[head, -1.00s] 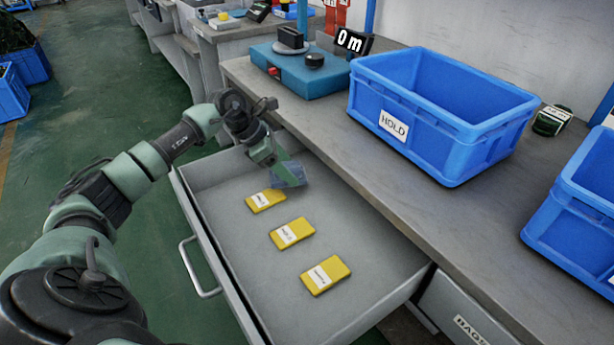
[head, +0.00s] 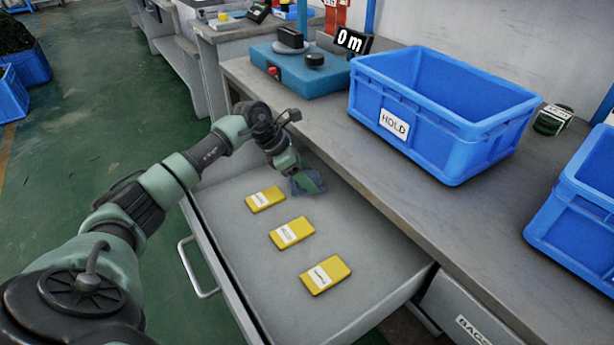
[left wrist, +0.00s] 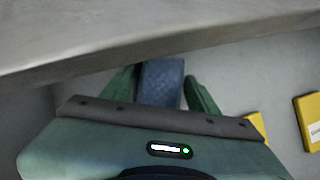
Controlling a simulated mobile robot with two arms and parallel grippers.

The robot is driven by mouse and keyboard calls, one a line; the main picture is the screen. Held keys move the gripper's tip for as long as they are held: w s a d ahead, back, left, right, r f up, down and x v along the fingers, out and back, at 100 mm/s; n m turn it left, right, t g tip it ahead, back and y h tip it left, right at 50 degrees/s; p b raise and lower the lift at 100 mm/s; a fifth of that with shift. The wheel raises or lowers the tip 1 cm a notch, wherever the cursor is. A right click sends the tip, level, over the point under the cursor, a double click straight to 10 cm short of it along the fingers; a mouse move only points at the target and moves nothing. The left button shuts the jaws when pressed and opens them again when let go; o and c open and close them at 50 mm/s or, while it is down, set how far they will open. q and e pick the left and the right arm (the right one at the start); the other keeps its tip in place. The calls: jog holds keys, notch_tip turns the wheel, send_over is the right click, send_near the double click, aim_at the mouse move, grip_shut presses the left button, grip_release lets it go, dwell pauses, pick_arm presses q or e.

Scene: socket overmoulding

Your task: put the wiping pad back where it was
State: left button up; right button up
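The wiping pad (left wrist: 161,90) is a blue, cloth-like block between the two green fingers of my left gripper (left wrist: 160,73) in the left wrist view. In the head view the pad (head: 311,181) is small and partly covered by the fingers of my left gripper (head: 303,182). It is at the far, bench-side end of the open grey drawer (head: 225,232). I cannot tell whether it touches the drawer floor. My right gripper is not in view.
Three yellow labelled packs (head: 291,233) lie in a row in the drawer, and its near right part is bare. The bench edge (head: 370,195) overhangs close to my gripper. A blue HOLD crate (head: 430,140) and a teal scale (head: 300,78) stand on the bench.

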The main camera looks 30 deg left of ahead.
pick_arm(q)
jog(key=shift+o, duration=1.4)
jog(key=shift+r, duration=0.2)
jog(key=shift+s+a+r, duration=0.15)
jog(key=shift+a+r, duration=0.05)
jog(key=shift+r, duration=0.1)
jog(key=p+v, duration=0.1)
jog(key=v, duration=1)
jog(key=shift+p, duration=0.35)
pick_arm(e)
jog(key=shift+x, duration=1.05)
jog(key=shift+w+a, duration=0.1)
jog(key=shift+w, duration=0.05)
